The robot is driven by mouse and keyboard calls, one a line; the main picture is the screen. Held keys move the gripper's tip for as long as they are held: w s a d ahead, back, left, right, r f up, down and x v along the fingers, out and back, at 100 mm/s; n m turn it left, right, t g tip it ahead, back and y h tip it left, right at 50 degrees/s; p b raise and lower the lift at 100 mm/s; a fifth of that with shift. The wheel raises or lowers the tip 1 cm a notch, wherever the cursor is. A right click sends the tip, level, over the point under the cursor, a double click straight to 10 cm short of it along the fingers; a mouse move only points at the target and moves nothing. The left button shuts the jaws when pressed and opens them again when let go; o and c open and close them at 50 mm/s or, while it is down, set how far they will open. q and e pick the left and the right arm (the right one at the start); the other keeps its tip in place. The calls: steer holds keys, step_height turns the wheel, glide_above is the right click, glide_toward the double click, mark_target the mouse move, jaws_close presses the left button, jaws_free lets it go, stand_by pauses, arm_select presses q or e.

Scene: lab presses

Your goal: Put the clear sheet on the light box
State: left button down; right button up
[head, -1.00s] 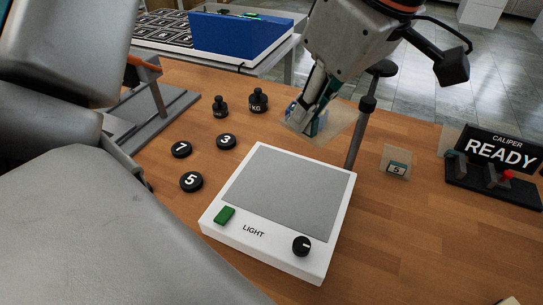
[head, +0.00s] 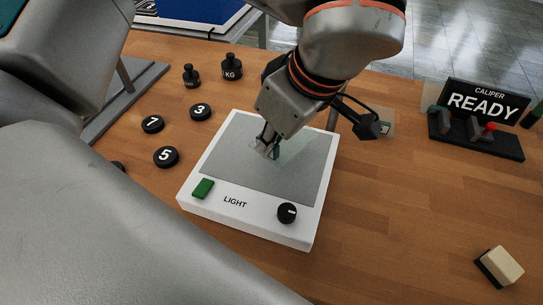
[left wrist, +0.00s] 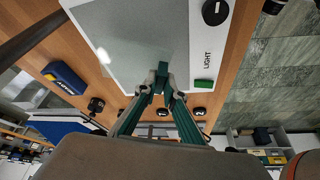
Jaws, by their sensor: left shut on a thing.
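The light box (head: 215,155) is a white slab with a grey panel, a green switch and a black knob. It lies on the wooden table and also fills the upper part of the left wrist view (left wrist: 205,40). My left gripper (head: 267,147) points down over the grey panel, its fingers shut on the clear sheet (head: 292,152). The sheet is thin and see-through and shows faintly over the panel. I cannot tell whether it touches the panel. In the left wrist view, the fingertips (left wrist: 161,80) are close together and the sheet is hard to make out. My right gripper is not in view.
Black numbered discs (head: 165,157) and black weights (head: 232,67) stand left of the light box. The caliper stand (head: 476,135) is farther right, a cream block (head: 499,267) nearer. The right table front is mostly clear.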

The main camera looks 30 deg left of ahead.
mark_target(272, 156)
arm_select(q)
steer(key=shift+f+b, duration=0.3)
steer(key=shift+f, duration=2)
steer(key=shift+f, duration=0.2)
steer(key=c, duration=2.1)
jaws_free()
steer(key=shift+c, duration=0.2)
steer(key=shift+r, duration=0.15)
steer(key=p+v, duration=0.1)
steer(key=v, duration=1.1)
steer(key=shift+s, duration=0.15)
